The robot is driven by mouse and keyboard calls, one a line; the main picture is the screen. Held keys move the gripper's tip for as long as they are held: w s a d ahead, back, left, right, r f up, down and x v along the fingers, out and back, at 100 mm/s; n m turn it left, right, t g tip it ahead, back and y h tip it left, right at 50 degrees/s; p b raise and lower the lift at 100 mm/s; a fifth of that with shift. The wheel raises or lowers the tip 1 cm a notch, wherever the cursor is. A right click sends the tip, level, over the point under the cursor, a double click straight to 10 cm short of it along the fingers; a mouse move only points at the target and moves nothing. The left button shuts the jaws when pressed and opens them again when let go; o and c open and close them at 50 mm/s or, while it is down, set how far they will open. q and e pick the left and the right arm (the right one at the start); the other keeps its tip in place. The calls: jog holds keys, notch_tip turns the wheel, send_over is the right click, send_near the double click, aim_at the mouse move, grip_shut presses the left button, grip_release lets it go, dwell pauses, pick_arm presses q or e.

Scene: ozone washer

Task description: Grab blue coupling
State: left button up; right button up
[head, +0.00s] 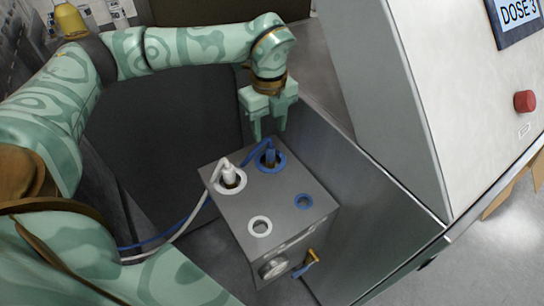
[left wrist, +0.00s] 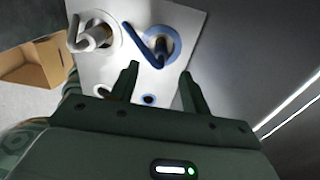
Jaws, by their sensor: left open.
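The blue coupling (head: 269,157) stands in a blue-ringed port on top of a grey box, with a blue hose at its side. It also shows in the left wrist view (left wrist: 160,46), beyond my fingertips and between their lines. My left gripper (head: 268,138) is open and empty, its fingers pointing down just above and behind the coupling in the head view. The left wrist view shows the two spread fingers (left wrist: 160,70). I cannot tell whether a finger touches the coupling. My right gripper is not in view.
A white coupling (head: 228,174) with a white hose stands left of the blue one on the box (head: 270,205). Empty white (head: 260,227) and blue (head: 304,201) ports are nearer. A metal wall (head: 340,180) rises close on the right. A cardboard box (left wrist: 35,65) lies at left.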

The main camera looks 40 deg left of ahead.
aim_at(270, 147)
pick_arm(q)
jog(key=shift+f, duration=1.35)
notch_tip(270, 147, down, 5)
jog(key=shift+w+d+f+b, duration=0.1)
jog(key=shift+b, duration=1.15)
grip_shut()
